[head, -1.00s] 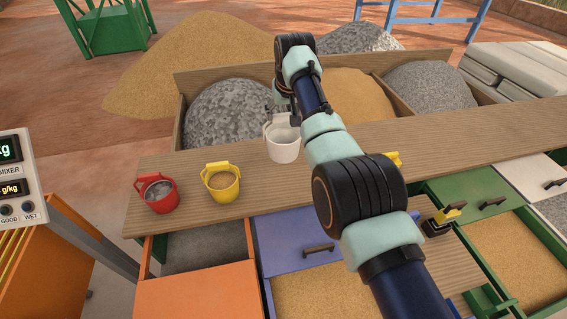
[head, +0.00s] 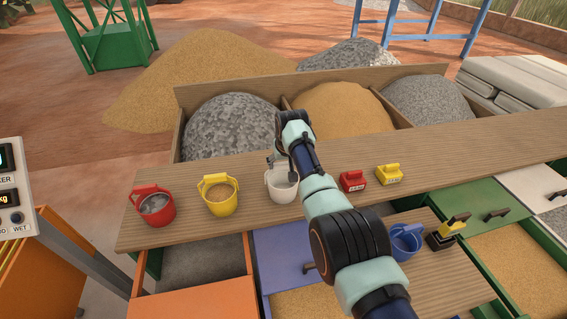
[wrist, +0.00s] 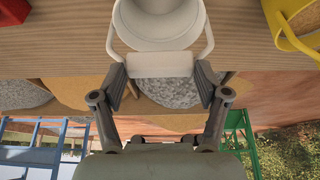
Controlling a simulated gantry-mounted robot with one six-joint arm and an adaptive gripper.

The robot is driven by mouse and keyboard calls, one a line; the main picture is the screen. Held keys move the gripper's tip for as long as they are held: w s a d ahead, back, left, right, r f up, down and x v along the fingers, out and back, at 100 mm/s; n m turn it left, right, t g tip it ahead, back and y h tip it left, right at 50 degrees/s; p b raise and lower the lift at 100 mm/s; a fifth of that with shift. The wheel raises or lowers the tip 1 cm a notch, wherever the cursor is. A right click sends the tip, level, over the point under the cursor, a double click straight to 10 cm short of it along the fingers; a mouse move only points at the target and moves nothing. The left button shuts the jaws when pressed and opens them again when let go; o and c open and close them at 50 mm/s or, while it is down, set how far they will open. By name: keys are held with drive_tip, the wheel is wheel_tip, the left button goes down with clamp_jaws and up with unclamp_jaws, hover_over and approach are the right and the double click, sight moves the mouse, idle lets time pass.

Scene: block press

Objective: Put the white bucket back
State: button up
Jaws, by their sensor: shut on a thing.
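The white bucket (head: 281,187) is over the wooden plank (head: 330,203), to the right of the yellow bucket (head: 219,196). It looks upright and at or close to the plank surface; I cannot tell whether it touches. My gripper (head: 281,163) is shut on its handle from the far side. In the wrist view the white bucket (wrist: 165,22) shows at the top, its flat handle grip between the two dark fingers of my gripper (wrist: 161,78).
A red bucket (head: 155,206) stands at the plank's left end. A red block (head: 352,181) and a yellow block (head: 389,174) sit to the right. A blue bucket (head: 404,241) and a yellow-handled tool (head: 446,236) are on the lower board. Aggregate bins lie behind.

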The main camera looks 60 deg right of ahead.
drive_tip(key=o, duration=1.8)
drive_tip(key=p+v, duration=0.3)
drive_tip(key=v, duration=0.9)
drive_tip(key=shift+w, duration=0.1)
